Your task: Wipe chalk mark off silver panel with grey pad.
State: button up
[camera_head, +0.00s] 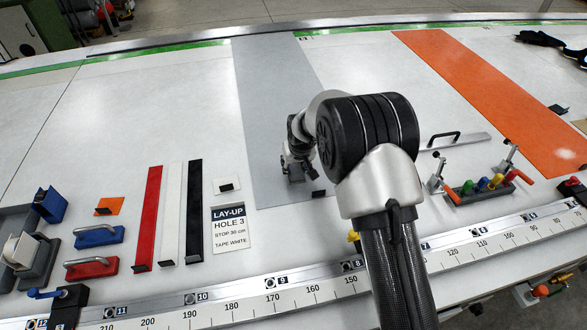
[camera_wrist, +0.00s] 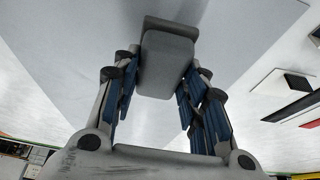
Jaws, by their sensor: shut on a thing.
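The silver panel (camera_head: 275,85) is a long grey strip lying flat on the white table, running away from me. It also fills much of the upper wrist view (camera_wrist: 85,45). My gripper (camera_head: 296,172) points down over the near part of this panel. In the wrist view my gripper (camera_wrist: 164,78) is shut on the grey pad (camera_wrist: 166,58), with blue-lined fingers on both sides. I cannot tell whether the pad touches the panel. I see no clear chalk mark on the silver panel; my arm hides part of it.
An orange panel (camera_head: 480,85) at right bears a pale smudge (camera_head: 565,154). Left of the silver panel are red (camera_head: 148,215), white and black strips and a lay-up sign (camera_head: 230,229). Handled blocks (camera_head: 98,236) lie further left. A ruler rail (camera_head: 250,290) crosses the front.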

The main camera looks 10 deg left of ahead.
jog(key=shift+a+r+p, duration=0.1)
jog(key=shift+r+p, duration=1)
jog(key=shift+r, duration=1.4)
